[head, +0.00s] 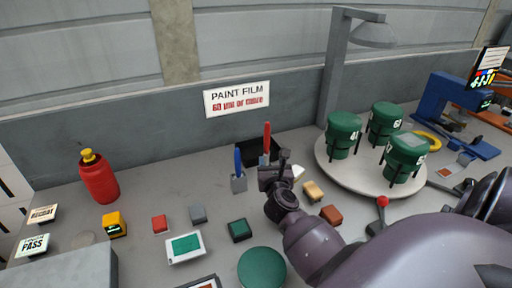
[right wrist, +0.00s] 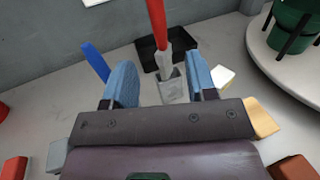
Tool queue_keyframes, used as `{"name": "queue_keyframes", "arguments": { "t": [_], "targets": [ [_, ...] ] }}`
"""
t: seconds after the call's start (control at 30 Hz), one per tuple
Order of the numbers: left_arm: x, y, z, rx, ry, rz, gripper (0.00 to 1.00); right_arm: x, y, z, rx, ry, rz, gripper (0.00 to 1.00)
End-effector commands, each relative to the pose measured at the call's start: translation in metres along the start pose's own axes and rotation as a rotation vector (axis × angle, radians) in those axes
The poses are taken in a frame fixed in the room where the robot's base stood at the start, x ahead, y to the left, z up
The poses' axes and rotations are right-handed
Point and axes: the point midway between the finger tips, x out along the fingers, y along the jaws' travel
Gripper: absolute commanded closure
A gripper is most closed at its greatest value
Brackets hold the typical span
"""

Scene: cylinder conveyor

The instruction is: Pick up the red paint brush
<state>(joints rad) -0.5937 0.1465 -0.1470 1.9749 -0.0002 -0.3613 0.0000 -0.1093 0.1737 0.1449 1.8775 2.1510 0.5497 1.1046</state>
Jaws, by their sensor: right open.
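The red paint brush (head: 267,134) stands upright, handle up, in front of the back wall. In the right wrist view its red handle (right wrist: 156,16) rises from a grey lower part that sits in a small grey holder (right wrist: 173,88). My right gripper (head: 272,170) is in front of the brush and hides its lower part in the head view. In the right wrist view the two blue-grey fingers of my right gripper (right wrist: 162,82) are open, one on each side of the holder, with a gap on both sides. My left gripper is not in view.
A blue brush (head: 238,163) stands in its own grey holder just left. A black tray (head: 247,147) lies behind the red brush. A round turntable (head: 345,178) with green cans is to the right. Small blocks and a red bottle (head: 99,180) stand on the bench.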

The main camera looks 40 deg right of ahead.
Motion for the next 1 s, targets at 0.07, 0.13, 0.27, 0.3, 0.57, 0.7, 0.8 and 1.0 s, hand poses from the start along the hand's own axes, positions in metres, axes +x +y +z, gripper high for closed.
{"name": "queue_keyframes", "arguments": {
  "t": [0.07,0.13,0.27,0.3,0.57,0.7,0.8,1.0],
  "targets": [
    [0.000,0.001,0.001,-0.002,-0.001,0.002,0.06,0.003,-0.001,0.000,0.022,0.000,-0.004,0.48],
    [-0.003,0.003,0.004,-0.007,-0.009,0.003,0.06,0.009,-0.001,0.000,0.028,-0.001,-0.003,0.48],
    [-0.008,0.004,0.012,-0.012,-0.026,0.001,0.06,0.028,0.000,0.001,0.027,-0.003,-0.002,0.48],
    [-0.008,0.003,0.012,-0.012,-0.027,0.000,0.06,0.034,0.000,0.001,0.025,-0.003,-0.002,0.48],
    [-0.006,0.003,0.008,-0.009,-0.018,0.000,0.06,0.056,0.001,0.001,0.025,-0.003,-0.001,0.48],
    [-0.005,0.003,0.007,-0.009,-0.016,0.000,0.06,0.066,0.003,0.001,0.023,-0.003,-0.001,0.48],
    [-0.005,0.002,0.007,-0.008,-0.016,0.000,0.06,0.080,0.006,0.000,0.024,-0.003,-0.001,0.48],
    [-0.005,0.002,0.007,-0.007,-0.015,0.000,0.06,0.103,0.008,-0.001,0.022,-0.003,-0.001,0.48]
  ]
}}
